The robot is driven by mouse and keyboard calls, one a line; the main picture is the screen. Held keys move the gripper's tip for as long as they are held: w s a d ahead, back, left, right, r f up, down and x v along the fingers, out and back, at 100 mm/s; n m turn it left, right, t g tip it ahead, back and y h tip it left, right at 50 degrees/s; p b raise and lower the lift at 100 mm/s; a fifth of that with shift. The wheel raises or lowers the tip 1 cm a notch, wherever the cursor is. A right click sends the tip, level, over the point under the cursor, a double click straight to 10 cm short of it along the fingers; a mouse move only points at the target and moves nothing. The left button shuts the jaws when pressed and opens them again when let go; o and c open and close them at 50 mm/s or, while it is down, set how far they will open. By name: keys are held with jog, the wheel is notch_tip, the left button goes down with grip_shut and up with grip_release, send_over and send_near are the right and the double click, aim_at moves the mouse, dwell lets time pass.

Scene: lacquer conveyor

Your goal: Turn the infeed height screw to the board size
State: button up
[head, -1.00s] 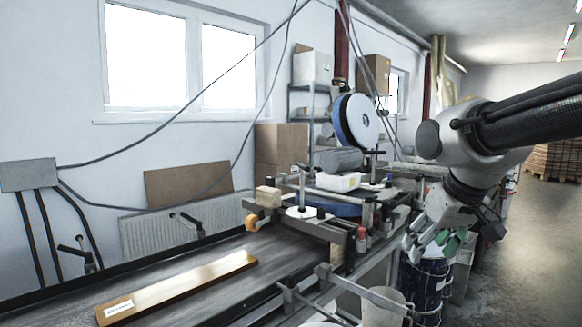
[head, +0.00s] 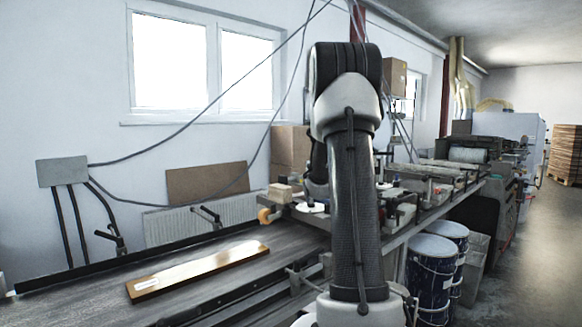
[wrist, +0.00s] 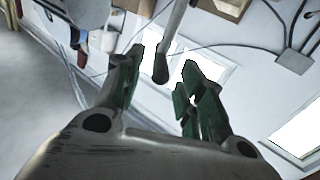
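The board (head: 200,268), a long wooden strip with a white label at its near end, lies on the dark conveyor belt (head: 60,268). The infeed unit (head: 283,192) stands at the far end of the belt, with a wood block, an orange roller and a white disc. My arm covers much of it in the head view, and my gripper is hidden there. In the wrist view my gripper (wrist: 160,68) has its green-padded fingers apart. A pale rod with a dark rounded end (wrist: 161,66) shows between the fingertips; I cannot tell its depth or whether it is the height screw.
Blue drums (head: 432,272) stand right of the machine frame, with open floor (head: 520,270) beyond. Cables hang from above to a grey wall box (head: 62,171). More machinery (head: 490,150) continues at the back right.

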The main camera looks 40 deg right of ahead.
jog(key=x, duration=0.7)
jog(key=shift+w, duration=0.2)
grip_shut()
